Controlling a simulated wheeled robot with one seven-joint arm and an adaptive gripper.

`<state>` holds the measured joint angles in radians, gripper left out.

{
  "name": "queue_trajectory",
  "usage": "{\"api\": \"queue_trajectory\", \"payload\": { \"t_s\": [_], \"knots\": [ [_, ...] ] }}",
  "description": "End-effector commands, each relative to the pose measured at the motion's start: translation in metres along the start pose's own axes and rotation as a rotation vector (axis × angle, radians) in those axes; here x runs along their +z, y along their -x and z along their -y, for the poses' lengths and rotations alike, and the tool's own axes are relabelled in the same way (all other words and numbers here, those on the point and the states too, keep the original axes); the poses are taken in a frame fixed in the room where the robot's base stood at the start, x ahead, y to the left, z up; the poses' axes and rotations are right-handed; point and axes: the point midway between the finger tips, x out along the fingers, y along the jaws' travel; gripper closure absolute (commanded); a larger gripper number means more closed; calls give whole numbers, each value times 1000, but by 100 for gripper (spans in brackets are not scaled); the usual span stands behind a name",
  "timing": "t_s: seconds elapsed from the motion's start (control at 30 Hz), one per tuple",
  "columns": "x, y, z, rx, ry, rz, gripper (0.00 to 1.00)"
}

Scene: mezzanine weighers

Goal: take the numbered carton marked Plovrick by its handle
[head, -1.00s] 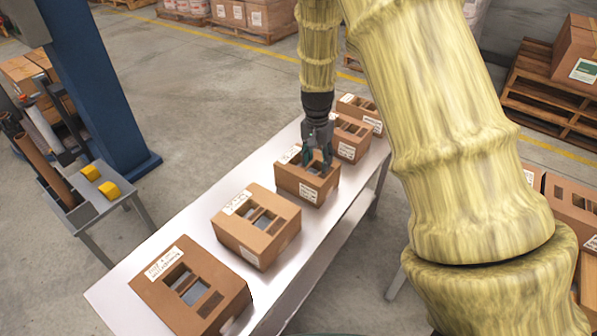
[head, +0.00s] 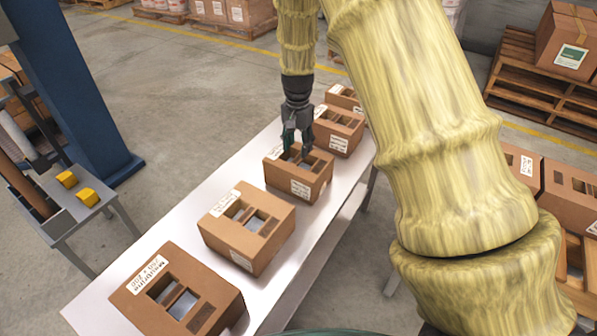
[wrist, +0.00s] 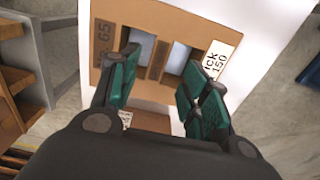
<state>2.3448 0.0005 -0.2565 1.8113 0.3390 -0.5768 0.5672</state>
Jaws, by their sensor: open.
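My gripper (head: 297,150) is open and empty, pointing down over the middle carton (head: 318,183) of a row on a white table. In the wrist view, this brown carton (wrist: 113,40) has two openings with a cardboard strip (wrist: 159,62) between them, its handle. My green fingers (wrist: 160,88) are spread to either side of the strip's line; I cannot tell whether they reach into the openings. A white label on its right edge reads "ICK 150", the start of the word hidden. A marking on the left reads "65".
Similar labelled cartons stand nearer (head: 247,225), (head: 215,300) and farther (head: 338,130) along the white table (head: 195,215). A blue column (head: 75,90) and a grey stand (head: 75,215) with yellow blocks are at left. Pallets and more cartons stand at right.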

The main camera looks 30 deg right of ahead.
Motion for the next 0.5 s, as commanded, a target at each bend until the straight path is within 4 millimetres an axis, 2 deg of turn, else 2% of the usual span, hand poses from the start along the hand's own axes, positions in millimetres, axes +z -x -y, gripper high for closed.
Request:
{"api": "queue_trajectory", "payload": {
  "t_s": [0.03,0.27,0.5],
  "knots": [
    [0,-7,-1,1,-1,2,54],
    [-1,-19,-2,1,-1,0,54],
    [-2,-48,-3,1,-3,1,54]
  ]
}}
